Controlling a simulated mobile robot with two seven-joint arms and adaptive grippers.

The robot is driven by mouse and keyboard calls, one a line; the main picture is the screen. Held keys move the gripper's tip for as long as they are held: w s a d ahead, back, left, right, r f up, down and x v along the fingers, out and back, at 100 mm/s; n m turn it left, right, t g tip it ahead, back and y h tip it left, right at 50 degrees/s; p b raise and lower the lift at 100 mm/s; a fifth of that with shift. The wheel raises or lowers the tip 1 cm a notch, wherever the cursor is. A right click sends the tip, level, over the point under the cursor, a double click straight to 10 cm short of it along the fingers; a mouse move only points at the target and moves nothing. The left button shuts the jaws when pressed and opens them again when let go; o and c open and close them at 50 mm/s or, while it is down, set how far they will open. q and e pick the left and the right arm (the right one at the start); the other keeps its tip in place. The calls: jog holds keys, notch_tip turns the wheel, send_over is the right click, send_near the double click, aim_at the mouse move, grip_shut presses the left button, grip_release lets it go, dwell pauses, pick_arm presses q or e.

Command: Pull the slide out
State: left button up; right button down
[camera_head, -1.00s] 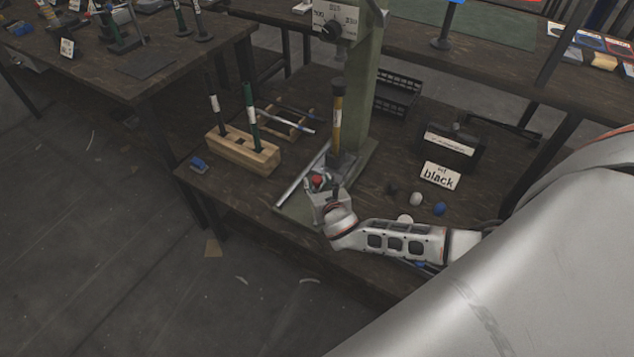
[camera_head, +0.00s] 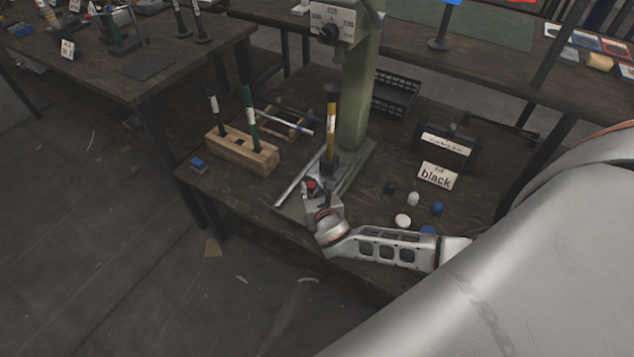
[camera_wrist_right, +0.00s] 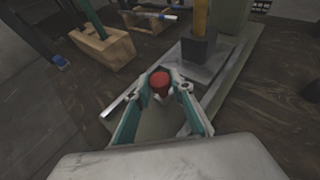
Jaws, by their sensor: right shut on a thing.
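The green rivet press (camera_head: 355,110) stands on the dark bench. Its slide (camera_head: 329,163) carries a dark block with a yellow tool (camera_head: 331,130) upright in it. The slide's metal plate also shows in the right wrist view (camera_wrist_right: 197,68). A red knob (camera_wrist_right: 159,80) is at the slide's near end. My right gripper (camera_head: 312,190) is at the press's front, with its fingers shut around the red knob. In the right wrist view the teal fingers (camera_wrist_right: 160,92) lie on both sides of the knob. My left gripper is not in view.
A wooden block (camera_head: 243,150) holds dark and green tools to the left. A sign reading black (camera_head: 437,175) and a dark box (camera_head: 446,147) stand to the right. Several small white, blue and black caps lie near my right forearm. The bench's front edge is close.

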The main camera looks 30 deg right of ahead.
jog(key=s+a+p, duration=0.1)
jog(key=s+a, duration=0.1)
jog(key=a, duration=0.1)
jog(key=s+a+p, duration=0.1)
jog(key=a, duration=0.3)
jog(key=s+a+p, duration=0.1)
jog(key=s+a, duration=0.1)
jog(key=a, duration=0.2)
jog(key=shift+s+r, duration=0.1)
jog(key=shift+s, duration=0.2)
jog(key=shift+s+a, duration=0.3)
jog(key=shift+a, duration=0.3)
jog(key=shift+s+a, duration=0.1)
jog(key=c, duration=1.8)
grip_release()
jog(key=shift+o, duration=0.2)
jog(key=v, duration=1.2)
